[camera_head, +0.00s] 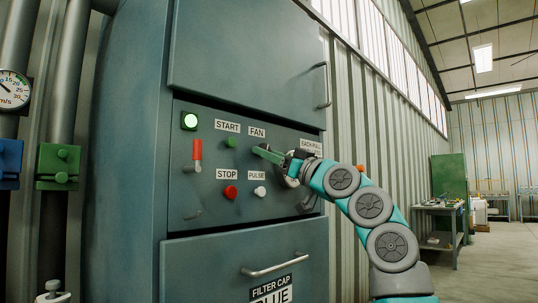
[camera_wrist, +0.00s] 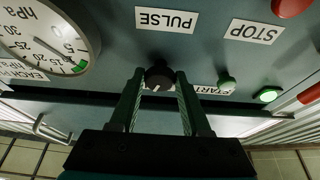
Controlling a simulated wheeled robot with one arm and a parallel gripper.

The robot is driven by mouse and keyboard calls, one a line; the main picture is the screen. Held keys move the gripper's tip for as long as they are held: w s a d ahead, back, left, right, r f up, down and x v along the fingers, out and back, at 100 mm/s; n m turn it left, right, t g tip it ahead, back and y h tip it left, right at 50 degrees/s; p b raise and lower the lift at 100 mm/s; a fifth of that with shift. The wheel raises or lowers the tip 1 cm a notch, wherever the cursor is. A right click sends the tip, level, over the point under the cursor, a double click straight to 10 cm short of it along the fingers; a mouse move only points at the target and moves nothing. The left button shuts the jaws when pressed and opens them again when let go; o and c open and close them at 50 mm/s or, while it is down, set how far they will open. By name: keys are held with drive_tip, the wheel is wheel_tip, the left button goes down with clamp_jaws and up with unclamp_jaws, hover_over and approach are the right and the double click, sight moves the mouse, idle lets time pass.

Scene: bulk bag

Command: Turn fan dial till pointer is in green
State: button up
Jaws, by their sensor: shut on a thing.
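The fan dial is a dark knob (camera_wrist: 158,77) with a white mark, on the grey-green control panel (camera_head: 200,215). My gripper (camera_head: 264,153) reaches the panel from the right, just below the FAN label (camera_head: 257,132). In the wrist view its two fingers (camera_wrist: 160,84) are closed around the knob. The head view hides the knob behind the gripper. A round white gauge (camera_wrist: 30,22) shows upside down in the wrist view, with a small green band (camera_wrist: 79,66) near its 5 mark. Its thin dark pointer lies close to the green; I cannot tell whether it is inside.
Around the dial are a green START button (camera_head: 231,143), a red STOP button (camera_head: 230,192), a white PULSE button (camera_head: 260,191), a red-handled lever (camera_head: 197,150) and a lit green lamp (camera_head: 189,121). A drawer handle (camera_head: 275,266) sticks out below. Another gauge (camera_head: 13,90) is at far left.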

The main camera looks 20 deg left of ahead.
clamp_jaws()
drive_tip(key=shift+f+m+b, duration=0.15)
drive_tip(key=shift+m+b, duration=0.35)
drive_tip(key=shift+b, duration=0.05)
drive_tip(key=m+t+h+b, duration=0.1)
drive_tip(key=m, duration=0.1)
drive_tip(key=shift+m+t, duration=0.3)
drive_tip(key=shift+t, duration=0.1)
drive_tip(key=shift+s+m+b, duration=0.15)
drive_tip(key=shift+m+b, duration=0.25)
drive_tip(key=shift+m, duration=0.1)
drive_tip(key=shift+m+t+h, duration=0.3)
drive_tip(key=shift+m, duration=0.2)
drive_tip(key=shift+a+m, duration=0.1)
drive_tip(key=shift+m, duration=0.2)
